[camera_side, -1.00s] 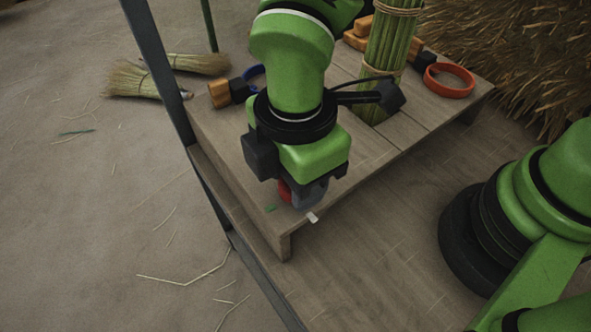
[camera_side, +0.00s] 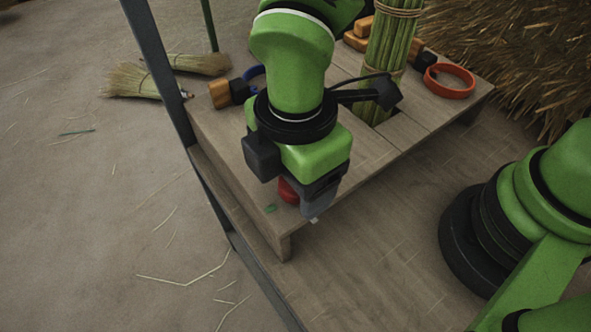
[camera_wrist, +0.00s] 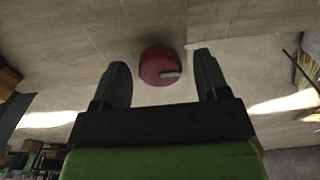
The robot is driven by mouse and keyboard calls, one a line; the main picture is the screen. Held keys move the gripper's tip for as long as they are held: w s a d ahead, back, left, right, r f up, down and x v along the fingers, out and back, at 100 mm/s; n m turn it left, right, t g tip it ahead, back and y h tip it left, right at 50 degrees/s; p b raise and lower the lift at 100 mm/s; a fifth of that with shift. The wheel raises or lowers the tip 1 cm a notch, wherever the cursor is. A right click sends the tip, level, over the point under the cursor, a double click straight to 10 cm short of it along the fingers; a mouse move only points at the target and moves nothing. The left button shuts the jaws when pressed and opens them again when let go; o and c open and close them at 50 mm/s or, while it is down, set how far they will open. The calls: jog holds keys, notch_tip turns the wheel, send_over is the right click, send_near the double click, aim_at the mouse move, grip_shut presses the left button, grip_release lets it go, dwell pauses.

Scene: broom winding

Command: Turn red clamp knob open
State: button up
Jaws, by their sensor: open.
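The red clamp knob (camera_wrist: 158,60) is round with a pale stripe on its face. In the wrist view it sits between the two dark fingers of my gripper (camera_wrist: 161,66), with a visible gap on each side. My gripper is open and points down at the knob. In the side view the red knob (camera_side: 288,190) shows partly beneath my gripper (camera_side: 303,199), near the front corner of the wooden platform. A grey finger hides the right part of the knob there. Whether the fingers touch it cannot be seen. The rest of the clamp is hidden.
A small white tab (camera_wrist: 194,46) lies beside the knob. The wooden platform (camera_side: 225,165) also carries a bundle of green stalks (camera_side: 388,45), an orange ring (camera_side: 449,80) and an orange-handled tool (camera_side: 220,94). Finished brooms (camera_side: 140,80) lie on the floor at left.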

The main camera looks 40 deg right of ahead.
notch_tip(320, 180, up, 10)
dwell(0.5)
jog(key=d+r+m+t+y, duration=0.2)
jog(key=d+r+m, duration=0.5)
jog(key=d+m, duration=0.35)
jog(key=s+d+r+m+t, duration=0.2)
jog(key=s+d+m+t, duration=0.3)
jog(key=d+m, duration=0.4)
jog(key=s+m, duration=0.1)
jog(key=m, duration=0.2)
jog(key=shift+d+r, duration=0.15)
jog(key=shift+d, duration=0.25)
